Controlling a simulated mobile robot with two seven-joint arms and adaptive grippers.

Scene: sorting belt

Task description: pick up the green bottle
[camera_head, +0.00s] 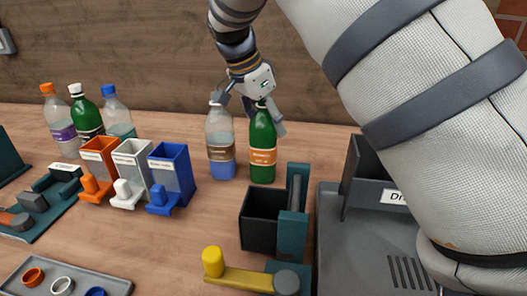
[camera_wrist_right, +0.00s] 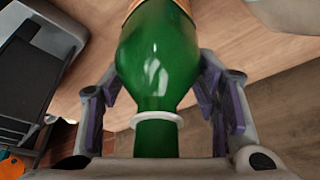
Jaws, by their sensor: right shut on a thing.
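A green bottle (camera_head: 263,140) with an orange label stands upright, its base at or very near the wooden table. My right gripper (camera_head: 250,104) is above it with fingers around its upper part, shut on it. In the right wrist view the same green bottle (camera_wrist_right: 158,62) lies between the two fingers (camera_wrist_right: 168,105), with a white ring at its neck. The bottle's top is partly hidden by the gripper. Another green bottle (camera_head: 87,113) with a white cap stands at the back left. My left gripper is not in view.
A clear bottle (camera_head: 220,140) with blue liquid stands close left of the held bottle. Orange-capped (camera_head: 58,120) and blue-capped (camera_head: 117,115) bottles stand at the left. Orange (camera_head: 99,155), white (camera_head: 131,160) and blue (camera_head: 170,165) bins are in front. A dark box (camera_head: 262,220) sits nearer.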

